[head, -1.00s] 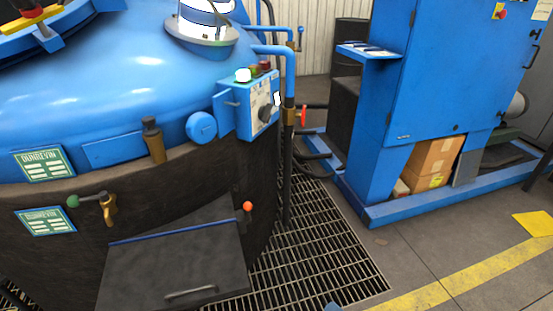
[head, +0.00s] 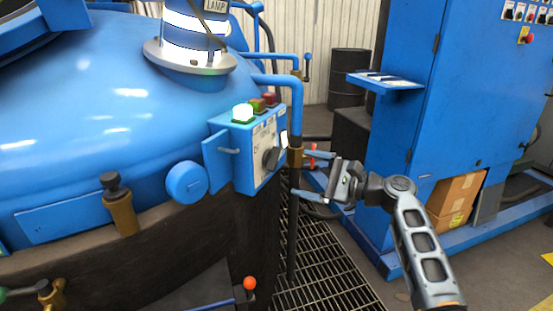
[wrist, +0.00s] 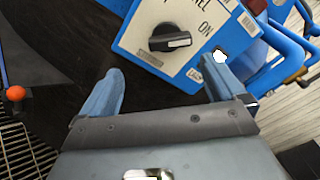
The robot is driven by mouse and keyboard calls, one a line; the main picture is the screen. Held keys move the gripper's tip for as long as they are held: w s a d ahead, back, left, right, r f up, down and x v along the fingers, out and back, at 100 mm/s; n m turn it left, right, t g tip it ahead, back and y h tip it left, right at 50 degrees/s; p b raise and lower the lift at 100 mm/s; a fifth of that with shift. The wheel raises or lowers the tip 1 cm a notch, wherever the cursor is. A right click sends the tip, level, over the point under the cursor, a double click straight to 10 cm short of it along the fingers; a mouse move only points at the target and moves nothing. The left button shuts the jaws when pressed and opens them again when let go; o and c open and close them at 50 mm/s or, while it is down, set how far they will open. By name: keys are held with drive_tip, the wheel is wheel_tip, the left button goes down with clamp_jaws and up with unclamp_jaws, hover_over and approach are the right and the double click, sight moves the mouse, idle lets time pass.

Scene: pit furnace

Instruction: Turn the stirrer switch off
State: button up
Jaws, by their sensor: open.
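A black rotary knob (head: 271,159) sits on the pale front panel of a blue control box (head: 220,158) on the side of the blue vessel. In the wrist view the knob (wrist: 170,38) has a white mark at its right end, below and left of the word ON. The rest of the lettering is partly cut off, so I cannot read whether this is the stirrer switch. My gripper (head: 309,174) is open and empty, right of the knob and apart from it. In the wrist view its blue fingers (wrist: 165,72) are spread below the knob.
A vertical blue pipe (head: 297,110) with a brass valve (head: 295,157) stands close to my gripper. A blue cabinet (head: 455,110) is at right, floor grating (head: 325,260) below.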

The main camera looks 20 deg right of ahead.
sight(278, 161)
drive_tip(key=r+x, duration=0.1)
drive_tip(key=x, duration=0.7)
drive_tip(key=shift+w+d+r+b, duration=0.15)
drive_tip(key=shift+w+d+b, duration=0.15)
drive_tip(key=shift+w, duration=0.1)
drive_tip(key=shift+c, duration=0.2)
drive_tip(key=c, duration=1)
